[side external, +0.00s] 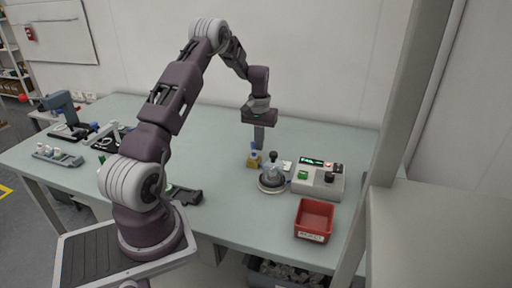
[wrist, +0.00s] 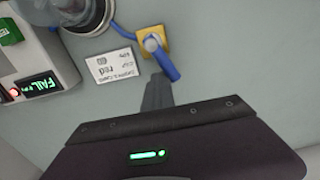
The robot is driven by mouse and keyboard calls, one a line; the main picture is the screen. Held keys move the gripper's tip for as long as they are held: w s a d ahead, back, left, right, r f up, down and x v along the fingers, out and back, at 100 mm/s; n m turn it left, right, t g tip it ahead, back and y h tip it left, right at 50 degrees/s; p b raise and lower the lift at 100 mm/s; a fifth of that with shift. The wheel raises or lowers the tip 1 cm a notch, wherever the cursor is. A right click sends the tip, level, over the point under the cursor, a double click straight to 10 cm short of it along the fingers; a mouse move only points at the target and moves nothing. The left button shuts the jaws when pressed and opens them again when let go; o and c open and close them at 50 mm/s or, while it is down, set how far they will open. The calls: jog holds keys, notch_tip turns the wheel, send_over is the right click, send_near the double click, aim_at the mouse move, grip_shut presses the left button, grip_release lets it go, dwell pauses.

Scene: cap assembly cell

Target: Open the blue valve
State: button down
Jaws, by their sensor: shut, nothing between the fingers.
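The blue valve is a blue lever handle (wrist: 166,66) with a rounded grey hub, on a small yellow block (wrist: 153,39). In the side view the yellow block (side external: 253,163) stands on the bench, with blue showing on top. In the wrist view the lever slants from the hub down to the right. My gripper (wrist: 158,80) is shut and empty, pointing down, with its fingertips near the free end of the lever. In the side view my gripper (side external: 259,148) is just above and beside the valve. I cannot tell if they touch.
A clear dome on a round base (side external: 272,183) stands close beside the valve, joined to it by a blue tube (wrist: 127,32). A white card (wrist: 111,66) lies nearby. A control box (side external: 318,178) showing FAIL and a red bin (side external: 314,219) are to the right.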

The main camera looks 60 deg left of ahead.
jog(key=shift+s+a, duration=0.15)
jog(key=shift+s, duration=0.05)
jog(key=shift+s+a, duration=0.35)
jog(key=shift+s, duration=0.05)
dwell(0.4)
